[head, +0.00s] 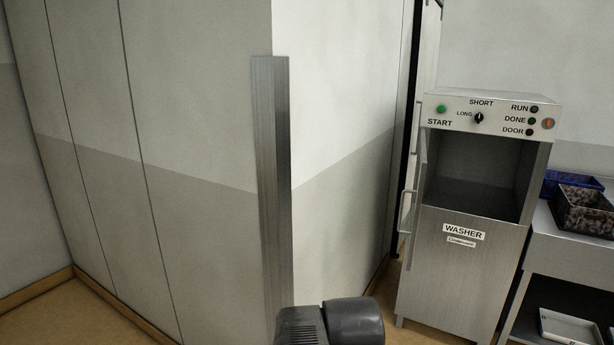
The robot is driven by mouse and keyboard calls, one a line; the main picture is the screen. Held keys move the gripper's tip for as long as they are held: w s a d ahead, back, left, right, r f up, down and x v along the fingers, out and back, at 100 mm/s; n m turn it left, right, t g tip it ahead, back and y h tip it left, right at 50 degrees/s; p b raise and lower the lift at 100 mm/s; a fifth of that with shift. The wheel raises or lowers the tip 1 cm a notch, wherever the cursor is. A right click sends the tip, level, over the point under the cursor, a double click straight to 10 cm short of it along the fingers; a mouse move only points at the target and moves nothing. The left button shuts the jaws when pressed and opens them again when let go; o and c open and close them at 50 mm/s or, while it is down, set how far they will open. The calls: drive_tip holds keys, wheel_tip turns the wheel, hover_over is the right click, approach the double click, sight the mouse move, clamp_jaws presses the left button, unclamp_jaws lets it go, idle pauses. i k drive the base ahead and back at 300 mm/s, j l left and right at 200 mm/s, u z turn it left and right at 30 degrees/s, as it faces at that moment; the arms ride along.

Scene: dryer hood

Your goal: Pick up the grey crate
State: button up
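No crate that is plainly grey shows in the head view. A light, whitish-grey shallow tray or crate (570,328) sits on the lower shelf of the steel table at the lower right, cut off by the frame's bottom edge. I cannot tell if it is the grey crate. My gripper is not in view. Only a dark part, likely of my own arm, shows at the bottom middle.
A steel washer (462,265) with an open chamber stands right of centre. A steel table (550,240) beside it bears a blue crate (572,181) and a dark speckled crate (583,212). A wall corner with a metal guard (272,190) juts out ahead.

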sight(588, 210)
drive_tip(key=z, duration=1.7)
